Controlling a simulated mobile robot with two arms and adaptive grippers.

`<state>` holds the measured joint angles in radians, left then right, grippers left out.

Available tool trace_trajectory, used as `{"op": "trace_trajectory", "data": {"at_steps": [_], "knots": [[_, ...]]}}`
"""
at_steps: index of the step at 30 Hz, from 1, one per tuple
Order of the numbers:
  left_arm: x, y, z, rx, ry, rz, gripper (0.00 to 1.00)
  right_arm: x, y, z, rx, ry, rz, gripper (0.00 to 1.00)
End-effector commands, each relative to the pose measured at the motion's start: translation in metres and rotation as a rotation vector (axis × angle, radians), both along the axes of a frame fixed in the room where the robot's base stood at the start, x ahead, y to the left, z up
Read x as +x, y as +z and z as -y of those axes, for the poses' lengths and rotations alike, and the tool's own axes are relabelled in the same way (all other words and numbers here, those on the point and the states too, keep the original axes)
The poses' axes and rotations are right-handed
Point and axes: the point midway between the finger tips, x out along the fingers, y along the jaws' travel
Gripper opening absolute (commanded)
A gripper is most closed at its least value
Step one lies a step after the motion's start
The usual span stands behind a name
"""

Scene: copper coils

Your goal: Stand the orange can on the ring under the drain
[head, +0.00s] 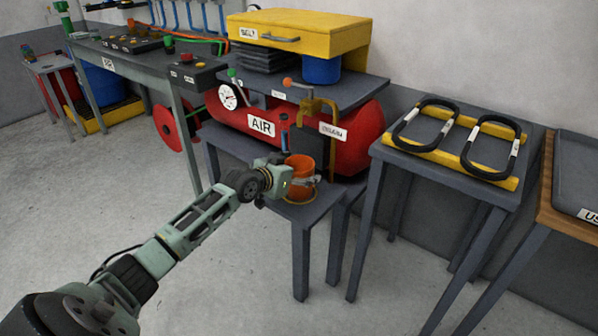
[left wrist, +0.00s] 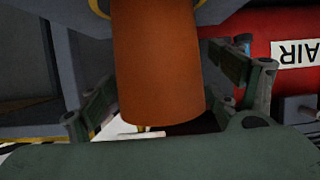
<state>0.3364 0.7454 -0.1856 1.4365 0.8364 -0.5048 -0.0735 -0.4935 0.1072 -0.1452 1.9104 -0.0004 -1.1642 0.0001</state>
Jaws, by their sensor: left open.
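The orange can (head: 300,166) is upright at the low grey stand in front of the red air tank. A yellow ring (head: 299,201) shows around the can's base; the head view does not settle full contact. The drain, a brass-coloured pipe (head: 331,108) with an orange-knobbed valve, is above and behind the can, by the DRAIN label (head: 333,132). My left gripper (head: 299,182) is open, its fingers on either side of the can. In the left wrist view the can (left wrist: 157,60) fills the space between the spread fingers, with gaps visible beside it.
The red tank (head: 368,125) and the grey shelf above it (head: 350,92) close off the back. A grey table (head: 440,165) with two black handles on yellow bars stands to the right. Open floor (head: 230,270) lies in front.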

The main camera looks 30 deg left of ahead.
Motion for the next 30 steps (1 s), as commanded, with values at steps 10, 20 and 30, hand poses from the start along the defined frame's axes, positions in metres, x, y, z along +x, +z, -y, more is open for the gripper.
{"op": "trace_trajectory", "data": {"at_steps": [10, 20, 30], "knots": [[-0.004, 0.005, -0.001, 0.001, 0.001, -0.001, 0.84, 0.001, -0.001, 0.0, 0.001, 0.0, 0.006, 0.4], [-0.061, 0.029, -0.004, 0.005, -0.003, -0.004, 0.84, -0.019, -0.052, 0.003, -0.004, 0.005, -0.034, 0.4], [-0.104, 0.045, -0.008, 0.002, -0.001, -0.002, 0.84, -0.033, -0.081, 0.004, -0.005, 0.009, -0.048, 0.4]]}}
